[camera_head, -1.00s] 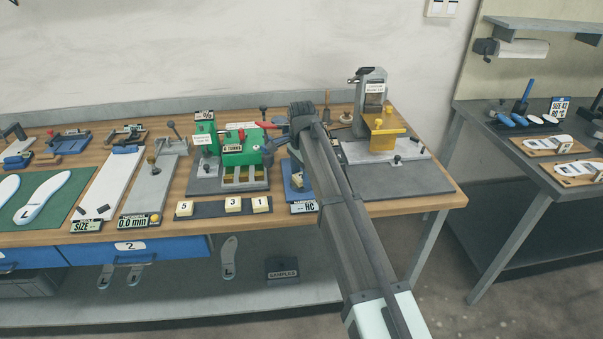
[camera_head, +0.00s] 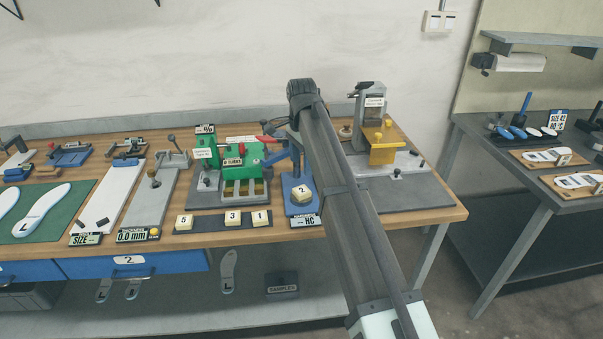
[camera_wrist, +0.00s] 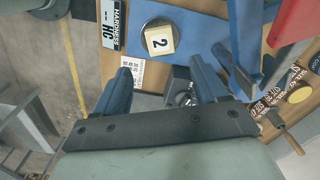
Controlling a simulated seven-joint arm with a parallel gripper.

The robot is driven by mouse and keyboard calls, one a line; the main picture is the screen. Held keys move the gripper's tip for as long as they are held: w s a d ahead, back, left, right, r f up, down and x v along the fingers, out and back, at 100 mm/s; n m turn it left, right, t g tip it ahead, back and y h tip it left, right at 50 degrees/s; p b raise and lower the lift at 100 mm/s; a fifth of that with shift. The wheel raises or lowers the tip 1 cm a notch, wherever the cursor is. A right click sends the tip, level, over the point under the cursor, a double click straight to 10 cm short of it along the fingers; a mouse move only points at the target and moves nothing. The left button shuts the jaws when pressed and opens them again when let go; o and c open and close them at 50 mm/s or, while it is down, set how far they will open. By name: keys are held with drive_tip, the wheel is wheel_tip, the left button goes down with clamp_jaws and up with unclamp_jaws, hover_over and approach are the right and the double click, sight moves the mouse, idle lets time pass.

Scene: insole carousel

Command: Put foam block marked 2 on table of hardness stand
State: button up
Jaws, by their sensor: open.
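The foam block marked 2 (camera_head: 301,192), cream-coloured, rests on the small round table of the blue hardness stand (camera_head: 305,208), above its HC label. In the wrist view the block (camera_wrist: 158,42) lies with its 2 facing up on the round metal table (camera_wrist: 152,23). My gripper (camera_wrist: 159,75) is open, with its two blue fingers apart and nothing between them. It is clear of the block. In the head view my arm stands just right of the stand, and the fingers do not show clearly.
Foam blocks marked 5 (camera_head: 185,221), 3 (camera_head: 232,217) and 1 (camera_head: 260,217) sit on a dark strip (camera_head: 208,222) left of the stand. A green machine (camera_head: 240,157) stands behind them. A grey device with a yellow part (camera_head: 385,150) is to the right.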

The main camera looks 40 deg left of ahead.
drive_tip(key=shift+r, duration=1.15)
drive_tip(key=d+f+n+g+y, duration=0.25)
drive_tip(key=d+f, duration=0.55)
drive_tip(key=d, duration=0.4)
drive_tip(key=d+f+n+g+y, duration=0.1)
drive_tip(key=d+f+n+g, duration=0.3)
drive_tip(key=d+f, duration=0.7)
drive_tip(key=s+d+f+m, duration=0.1)
drive_tip(key=s+d+f, duration=0.3)
drive_tip(key=d+f, duration=0.85)
drive_tip(key=s+d+f+m, duration=0.1)
drive_tip(key=s+d+f, duration=0.3)
drive_tip(key=d+f, duration=0.9)
drive_tip(key=s+d+f+h, duration=0.1)
drive_tip(key=s+d+f, duration=0.7)
drive_tip(key=s, duration=0.4)
drive_tip(key=s+d+f+h, duration=0.2)
drive_tip(key=s+d+f, duration=0.7)
drive_tip(key=s, duration=0.4)
drive_tip(key=shift+s, duration=0.2)
